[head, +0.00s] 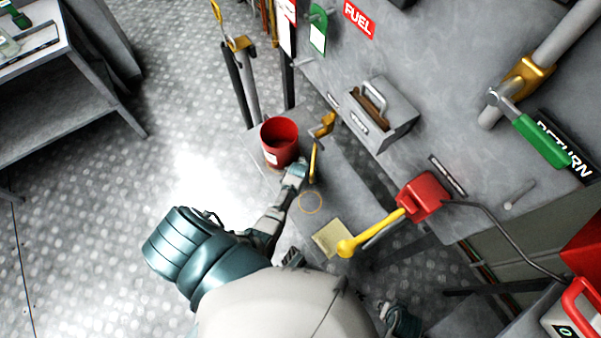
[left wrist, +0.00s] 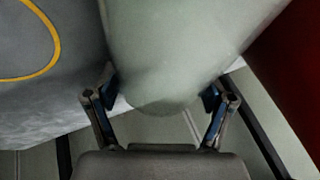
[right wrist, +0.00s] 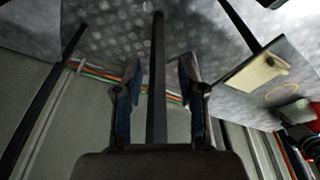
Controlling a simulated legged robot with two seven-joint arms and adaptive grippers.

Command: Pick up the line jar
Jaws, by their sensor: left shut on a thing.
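The line jar (left wrist: 165,50) is a smooth, pale grey-green rounded body that fills the upper middle of the left wrist view. My left gripper (left wrist: 162,98) is shut on it, with one finger on each side of its near end. In the head view my left gripper (head: 298,172) is over the bench just beside the red bucket (head: 280,140); the jar is mostly hidden there. My right gripper (right wrist: 158,85) is open, with a dark bar showing between its fingers; I cannot tell how far behind them it is. The right hand (head: 400,322) is low in the head view.
The narrow bench has a yellow ring mark (head: 311,203) and a yellowish pad (head: 328,239). A yellow-handled crank (head: 322,130) stands beside the bucket. A red box with a yellow lever (head: 370,233) is to the right.

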